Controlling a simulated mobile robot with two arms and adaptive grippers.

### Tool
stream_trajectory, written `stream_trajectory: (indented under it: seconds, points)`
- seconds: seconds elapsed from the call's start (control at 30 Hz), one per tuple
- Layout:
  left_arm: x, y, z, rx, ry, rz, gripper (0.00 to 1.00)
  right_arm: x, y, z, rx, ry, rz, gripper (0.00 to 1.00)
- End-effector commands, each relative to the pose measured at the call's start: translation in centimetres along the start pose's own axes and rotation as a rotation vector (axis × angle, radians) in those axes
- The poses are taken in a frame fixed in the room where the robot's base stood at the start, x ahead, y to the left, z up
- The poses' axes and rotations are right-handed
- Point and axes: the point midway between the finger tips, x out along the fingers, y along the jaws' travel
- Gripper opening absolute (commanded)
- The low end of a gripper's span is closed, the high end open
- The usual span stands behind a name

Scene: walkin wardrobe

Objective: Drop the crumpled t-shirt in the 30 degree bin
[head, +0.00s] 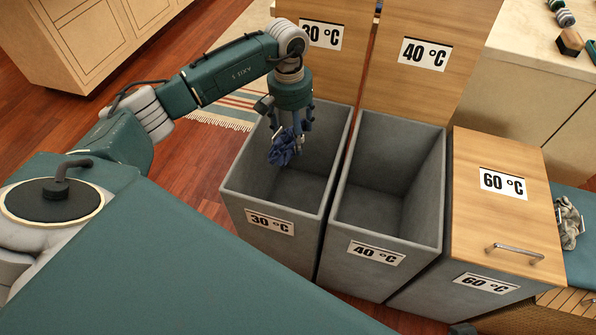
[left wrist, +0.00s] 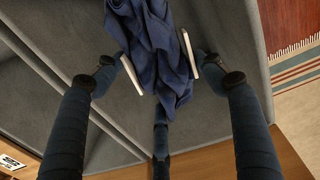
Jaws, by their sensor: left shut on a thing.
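My left gripper (head: 289,135) is shut on a crumpled dark blue t-shirt (head: 283,150). The cloth hangs bunched over the open mouth of the 30 °C bin (head: 270,219), toward its back; its exact height against the rim is hard to tell. In the left wrist view the t-shirt (left wrist: 158,50) lies between the pale finger pads of the left gripper (left wrist: 162,68), with grey bin walls around it. The bin's inside looks empty in the part that shows. My right gripper is not in view.
The 40 °C bin (head: 372,250) stands open to the right, with its lid (head: 428,75) raised behind. The 60 °C bin's wooden lid (head: 505,215) is closed. A grey crumpled cloth (head: 568,222) lies at the right edge. A striped rug (head: 238,107) lies behind the bins.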

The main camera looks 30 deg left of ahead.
Motion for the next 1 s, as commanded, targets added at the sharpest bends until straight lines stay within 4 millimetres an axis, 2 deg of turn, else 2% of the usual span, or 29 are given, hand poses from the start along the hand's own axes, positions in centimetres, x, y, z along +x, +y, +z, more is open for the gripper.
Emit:
stream_trajectory:
  seconds: [0.33,0.37,0.43,0.47,0.77,0.87,1.0]
  points:
    - [0.1,0.0,0.0,0.000,0.000,0.001,0.38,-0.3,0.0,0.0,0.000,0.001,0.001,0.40]
    - [0.1,0.0,0.0,0.000,0.000,0.001,0.75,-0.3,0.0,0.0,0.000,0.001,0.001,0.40]
    - [0.1,0.0,0.0,0.000,0.000,0.001,0.89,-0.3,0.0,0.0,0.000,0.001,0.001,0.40]
    - [0.1,0.0,0.0,0.000,0.000,0.001,0.91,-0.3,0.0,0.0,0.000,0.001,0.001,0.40]
    - [0.0,0.0,0.0,0.000,0.000,0.000,0.91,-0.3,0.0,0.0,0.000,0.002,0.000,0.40]
    - [-0.7,0.0,-0.1,-0.001,0.001,0.000,0.91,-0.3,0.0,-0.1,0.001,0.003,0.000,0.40]
    - [-3.1,0.0,-0.1,-0.001,0.004,0.000,0.91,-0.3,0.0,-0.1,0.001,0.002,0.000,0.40]
